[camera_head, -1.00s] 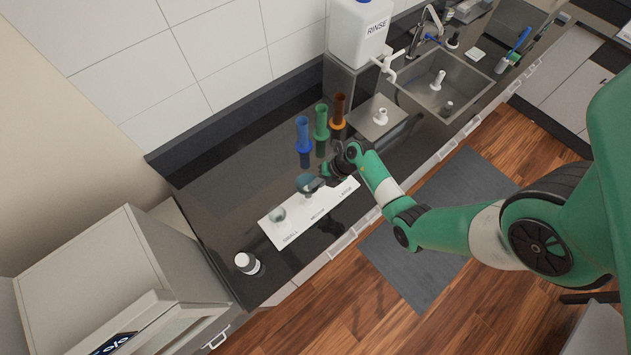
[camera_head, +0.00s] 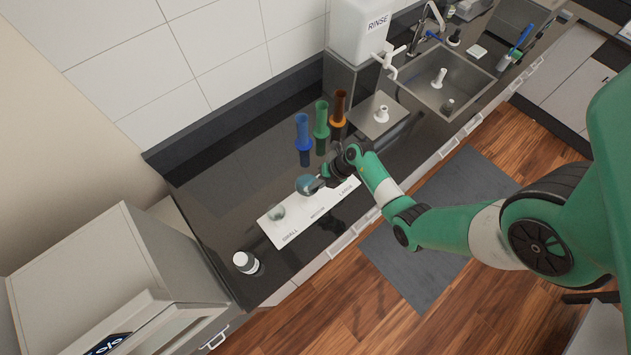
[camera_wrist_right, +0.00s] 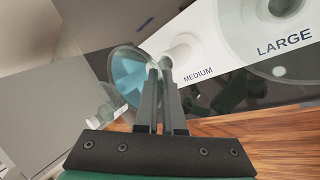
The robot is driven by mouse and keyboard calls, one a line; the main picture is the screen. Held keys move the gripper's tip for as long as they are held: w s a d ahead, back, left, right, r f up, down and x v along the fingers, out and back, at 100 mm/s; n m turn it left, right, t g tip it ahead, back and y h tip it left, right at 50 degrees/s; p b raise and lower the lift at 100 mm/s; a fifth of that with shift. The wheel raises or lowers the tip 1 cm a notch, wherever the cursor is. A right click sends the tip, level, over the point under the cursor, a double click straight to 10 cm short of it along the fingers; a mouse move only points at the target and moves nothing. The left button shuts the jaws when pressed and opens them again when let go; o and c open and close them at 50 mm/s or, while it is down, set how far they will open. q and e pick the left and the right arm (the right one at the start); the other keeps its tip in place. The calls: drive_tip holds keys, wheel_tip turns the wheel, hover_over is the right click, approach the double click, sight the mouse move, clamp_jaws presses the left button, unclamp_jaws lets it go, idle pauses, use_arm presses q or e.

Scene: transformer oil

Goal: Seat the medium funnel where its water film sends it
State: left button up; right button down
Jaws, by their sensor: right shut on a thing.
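My right gripper (camera_wrist_right: 160,75) is shut on the medium funnel (camera_wrist_right: 128,76), a clear cone with a light blue tint inside. The funnel also shows in the head view (camera_head: 307,185), tilted, over the white labelled mat (camera_head: 285,231). A pale spout-like shape lies beside the fingers near the MEDIUM label; I cannot tell its exact gap to the mat. The small funnel (camera_head: 277,213) stands at the SMALL end. The large funnel (camera_wrist_right: 284,22) is by the LARGE label in the wrist view; my gripper hides it in the head view. My left gripper is not in view.
Blue (camera_head: 303,132), green (camera_head: 321,120) and orange-brown (camera_head: 339,110) flared tubes stand behind the mat. A RINSE container (camera_head: 360,32), a sink (camera_head: 465,85) and a white-capped bottle (camera_head: 246,263) are around. The counter left of the tubes is clear.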

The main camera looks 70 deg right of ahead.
drive_tip(key=shift+f+b, duration=0.65)
drive_tip(key=shift+f, duration=0.4)
drive_tip(key=c, duration=0.9)
unclamp_jaws()
drive_tip(key=shift+c, duration=0.2)
drive_tip(key=shift+r, duration=0.1)
drive_tip(key=p+v, duration=0.3)
drive_tip(key=v, duration=0.8)
drive_tip(key=shift+s+r, duration=0.2)
drive_tip(key=shift+r, duration=0.05)
